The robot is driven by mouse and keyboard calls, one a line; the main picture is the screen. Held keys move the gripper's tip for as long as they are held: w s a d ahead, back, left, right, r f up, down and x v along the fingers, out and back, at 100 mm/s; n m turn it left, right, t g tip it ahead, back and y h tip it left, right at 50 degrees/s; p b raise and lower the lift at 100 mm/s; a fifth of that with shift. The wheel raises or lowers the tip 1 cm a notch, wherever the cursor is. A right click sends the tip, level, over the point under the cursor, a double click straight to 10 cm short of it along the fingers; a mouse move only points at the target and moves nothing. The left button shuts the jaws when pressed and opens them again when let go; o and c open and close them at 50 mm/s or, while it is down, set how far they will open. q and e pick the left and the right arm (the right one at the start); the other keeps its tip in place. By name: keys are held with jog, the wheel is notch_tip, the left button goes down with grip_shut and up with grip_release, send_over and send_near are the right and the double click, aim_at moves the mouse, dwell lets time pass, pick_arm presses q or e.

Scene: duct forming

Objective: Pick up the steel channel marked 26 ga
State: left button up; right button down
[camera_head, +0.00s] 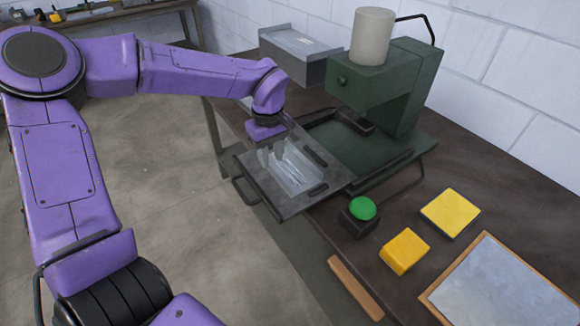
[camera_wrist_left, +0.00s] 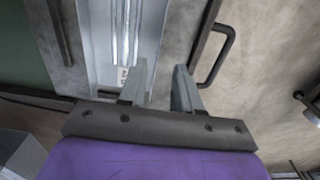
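A shiny steel channel (camera_head: 292,170) lies on the flat sliding tray (camera_head: 285,206) at the front of the green machine. In the left wrist view the channel (camera_wrist_left: 120,28) runs away from the gripper. A small pale label is at its near end, but I cannot read it. My left gripper (camera_head: 268,158) points down at the channel's left part. In the wrist view its two fingers (camera_wrist_left: 160,82) stand apart, open, with a channel edge seen beyond the gap. I cannot tell if they touch it. My right gripper is not in view.
The green press-like machine (camera_head: 395,88) stands behind the tray. A grey box (camera_head: 296,52) with a label is at the back. A green button (camera_head: 362,208), yellow blocks (camera_head: 404,251) and a framed metal sheet (camera_head: 500,285) lie to the right. A handle (camera_head: 246,192) juts from the tray's front.

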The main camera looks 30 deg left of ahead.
aim_at(273, 170)
pick_arm(q)
notch_tip(273, 170, down, 5)
jog(key=shift+w+d+f, duration=0.1)
grip_shut()
